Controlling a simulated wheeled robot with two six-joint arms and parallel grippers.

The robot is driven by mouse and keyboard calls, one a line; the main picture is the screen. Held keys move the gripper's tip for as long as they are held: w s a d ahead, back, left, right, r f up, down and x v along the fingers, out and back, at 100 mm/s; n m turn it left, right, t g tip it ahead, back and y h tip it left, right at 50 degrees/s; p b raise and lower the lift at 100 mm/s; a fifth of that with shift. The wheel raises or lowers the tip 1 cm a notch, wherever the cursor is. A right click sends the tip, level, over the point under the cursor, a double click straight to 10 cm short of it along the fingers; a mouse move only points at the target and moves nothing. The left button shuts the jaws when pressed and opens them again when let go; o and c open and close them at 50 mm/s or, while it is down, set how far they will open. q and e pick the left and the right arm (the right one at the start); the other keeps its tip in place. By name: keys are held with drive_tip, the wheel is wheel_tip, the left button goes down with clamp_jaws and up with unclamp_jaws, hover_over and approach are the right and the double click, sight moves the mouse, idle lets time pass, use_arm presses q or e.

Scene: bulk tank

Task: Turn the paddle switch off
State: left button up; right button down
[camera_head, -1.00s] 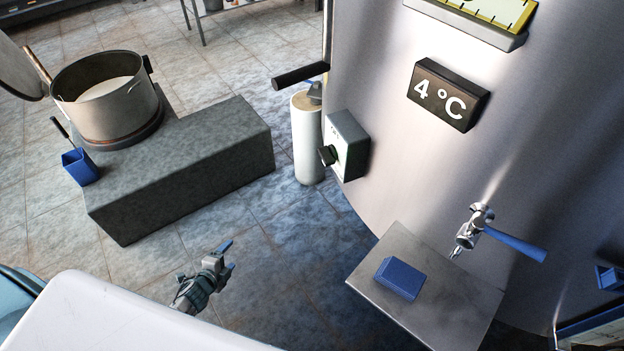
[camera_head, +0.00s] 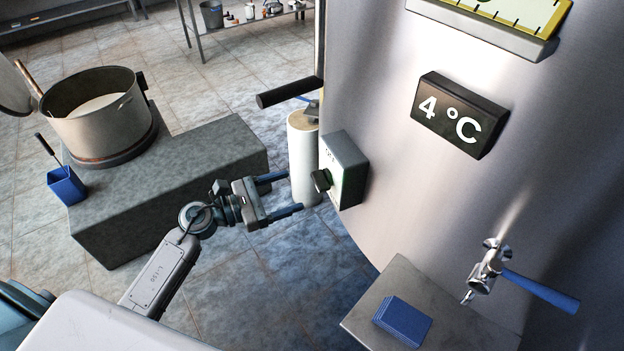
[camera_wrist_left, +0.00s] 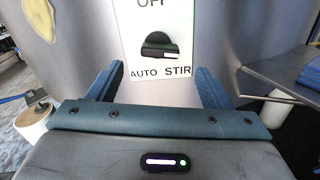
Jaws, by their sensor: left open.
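The paddle switch is a black knob (camera_head: 322,180) on a grey box (camera_head: 345,165) fixed to the tank's side. In the left wrist view the knob (camera_wrist_left: 160,46) sits on a white plate (camera_wrist_left: 180,20) marked OFF above, AUTO lower left and STIR lower right. The knob's white mark points right, on the STIR side. My left gripper (camera_head: 294,192) is open and empty, its blue fingers facing the knob with a gap between. In the wrist view the fingers (camera_wrist_left: 159,82) stand on either side below the knob, not touching it. My right gripper is not in view.
The steel tank (camera_head: 400,200) curves behind the switch. A black handle (camera_head: 288,92) and white cylinder (camera_head: 303,150) stand just left of the box. A steel shelf (camera_head: 450,325) with a blue block (camera_head: 403,321) and a blue-handled tap (camera_head: 540,290) are lower right.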

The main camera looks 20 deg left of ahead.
sight(315, 182)
use_arm(q)
drive_tip(key=p+x, duration=0.2)
drive_tip(key=x, duration=0.5)
drive_tip(key=c, duration=1)
